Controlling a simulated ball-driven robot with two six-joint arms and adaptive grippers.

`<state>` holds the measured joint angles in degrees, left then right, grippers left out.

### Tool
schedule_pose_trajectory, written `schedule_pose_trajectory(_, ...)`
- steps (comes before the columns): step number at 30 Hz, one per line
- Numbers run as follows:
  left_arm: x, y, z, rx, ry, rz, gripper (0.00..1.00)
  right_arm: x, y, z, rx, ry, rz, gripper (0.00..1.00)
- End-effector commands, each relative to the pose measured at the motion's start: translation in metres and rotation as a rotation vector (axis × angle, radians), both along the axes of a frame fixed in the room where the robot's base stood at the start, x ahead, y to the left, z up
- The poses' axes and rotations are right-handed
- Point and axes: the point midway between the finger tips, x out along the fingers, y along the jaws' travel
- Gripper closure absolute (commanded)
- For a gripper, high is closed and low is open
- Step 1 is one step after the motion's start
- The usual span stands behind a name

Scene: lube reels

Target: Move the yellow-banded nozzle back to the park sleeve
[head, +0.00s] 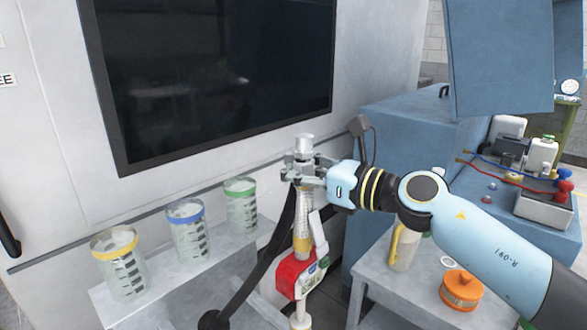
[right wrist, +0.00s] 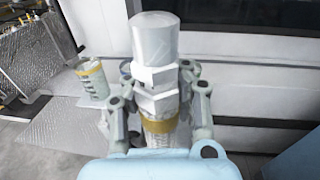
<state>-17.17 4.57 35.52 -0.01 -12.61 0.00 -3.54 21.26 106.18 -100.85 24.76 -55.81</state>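The yellow-banded nozzle (head: 302,243) stands roughly upright in the head view, with a pale grey cap and block-like collar at its top, a ribbed neck and a red handle section (head: 291,275) lower down. My right gripper (head: 304,173) closes around its upper part, just below the cap. In the right wrist view the nozzle (right wrist: 154,45) rises between the two fingers (right wrist: 160,108), and its yellow band shows below them. Its lower end shows only partly at the bottom of the head view. I cannot make out the park sleeve. My left gripper is not in view.
Clear measuring jugs with yellow (head: 118,262), blue (head: 189,231) and green (head: 241,205) rims stand on a grey shelf (head: 165,283). A black hose (head: 278,240) runs beside the nozzle. A grey table (head: 378,270) at right holds a jug (head: 404,247) and an orange container (head: 461,290).

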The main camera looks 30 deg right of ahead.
Motion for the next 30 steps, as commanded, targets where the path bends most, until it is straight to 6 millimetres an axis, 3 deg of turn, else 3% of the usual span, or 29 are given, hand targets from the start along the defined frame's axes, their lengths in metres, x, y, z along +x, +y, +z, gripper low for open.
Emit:
schedule_pose_trajectory(19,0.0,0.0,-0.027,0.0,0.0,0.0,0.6,0.0,0.0,-0.028,0.001,-0.003,0.0,1.0)
schedule_pose_trajectory(30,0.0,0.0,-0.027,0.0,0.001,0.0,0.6,0.0,0.0,-0.028,0.001,-0.003,0.0,1.0)
